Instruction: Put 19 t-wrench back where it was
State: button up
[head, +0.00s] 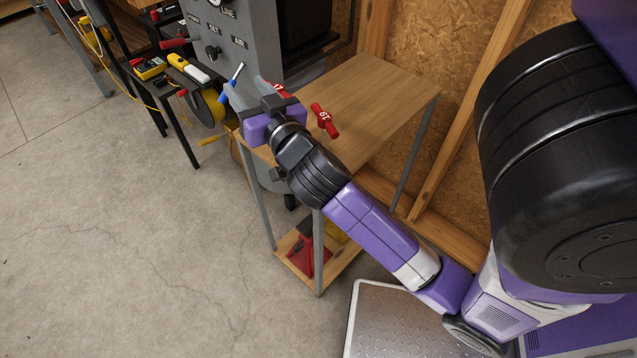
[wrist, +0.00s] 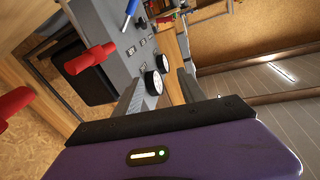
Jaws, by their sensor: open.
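The red T-wrench marked 19 (head: 324,120) shows its T-shaped handle over the wooden bench top, right of my gripper (head: 250,94). In the wrist view, a red handle (wrist: 14,102) at the left edge is probably the same wrench. A second red T-handle (head: 278,91), its number partly hidden, is just behind my gripper; a red handle in the wrist view (wrist: 90,58) is probably that one. My gripper is open, with nothing seen between its fingers. The shafts' lower ends are hidden or too small to tell.
The grey gauge panel (head: 235,40) stands behind. The wooden bench top (head: 375,85) is clear toward its back right. A side table with meters (head: 150,68) is at the left.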

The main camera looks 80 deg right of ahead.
jog(key=s+a+f+n+t+y, duration=0.1)
jog(key=s+a+f+n+y, duration=0.3)
jog(key=a, duration=0.4)
jog(key=s+a+f+n+t+y, duration=0.1)
jog(key=a+f+n+y, duration=0.3)
jog(key=a+f, duration=0.3)
jog(key=s+a+n+y, duration=0.2)
jog(key=s+a+y, duration=0.3)
jog(key=s+a, duration=1)
jog(key=shift+f+g, duration=0.3)
jog(key=shift+f, duration=0.05)
jog(key=shift+a, duration=0.1)
notch_tip(320, 180, up, 7)
jog(key=p, duration=0.7)
